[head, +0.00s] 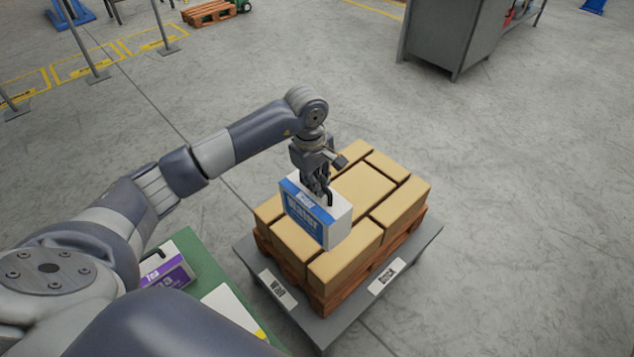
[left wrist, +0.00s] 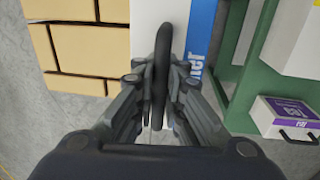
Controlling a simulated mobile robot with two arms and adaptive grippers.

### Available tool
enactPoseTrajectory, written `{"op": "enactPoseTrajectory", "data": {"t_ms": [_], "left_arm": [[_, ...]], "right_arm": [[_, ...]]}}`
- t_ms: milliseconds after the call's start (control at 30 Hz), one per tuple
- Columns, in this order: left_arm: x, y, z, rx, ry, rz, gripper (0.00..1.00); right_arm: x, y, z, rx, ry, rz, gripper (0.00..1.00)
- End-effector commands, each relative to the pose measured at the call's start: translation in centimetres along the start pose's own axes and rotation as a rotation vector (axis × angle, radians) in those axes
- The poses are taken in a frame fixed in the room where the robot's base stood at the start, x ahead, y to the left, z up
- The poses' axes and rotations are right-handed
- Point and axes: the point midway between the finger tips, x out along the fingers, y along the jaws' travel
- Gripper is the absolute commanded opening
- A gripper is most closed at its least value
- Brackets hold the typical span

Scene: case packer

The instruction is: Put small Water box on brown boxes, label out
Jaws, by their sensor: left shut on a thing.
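The small Water box (head: 312,217) is white with a blue label that faces the lower left in the head view. It hangs upright over the near-left part of the brown boxes (head: 362,190), which stand packed together on a wooden pallet. My left gripper (head: 322,196) is shut on the black handle on top of the Water box. In the left wrist view the gripper (left wrist: 160,85) closes around this handle (left wrist: 162,60), and part of the box's white top and blue label (left wrist: 200,35) shows. I cannot tell whether its bottom touches the brown boxes. My right gripper is not in view.
The pallet stands on a grey platform (head: 424,240) with printed labels on its edge. A green table (head: 205,262) at the lower left holds a purple-and-white Tea box (head: 168,273). A grey cabinet (head: 450,45) stands at the back right. Open floor lies right of the platform.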

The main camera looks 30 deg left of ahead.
Motion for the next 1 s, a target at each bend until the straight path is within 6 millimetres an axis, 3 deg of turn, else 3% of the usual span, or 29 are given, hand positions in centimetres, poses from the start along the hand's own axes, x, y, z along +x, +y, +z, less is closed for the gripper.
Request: {"op": "enactPoseTrajectory", "data": {"t_ms": [1000], "left_arm": [[7.9,-0.9,0.0,0.0,0.002,-0.008,0.0]], "right_arm": [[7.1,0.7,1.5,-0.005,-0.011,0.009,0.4]]}}
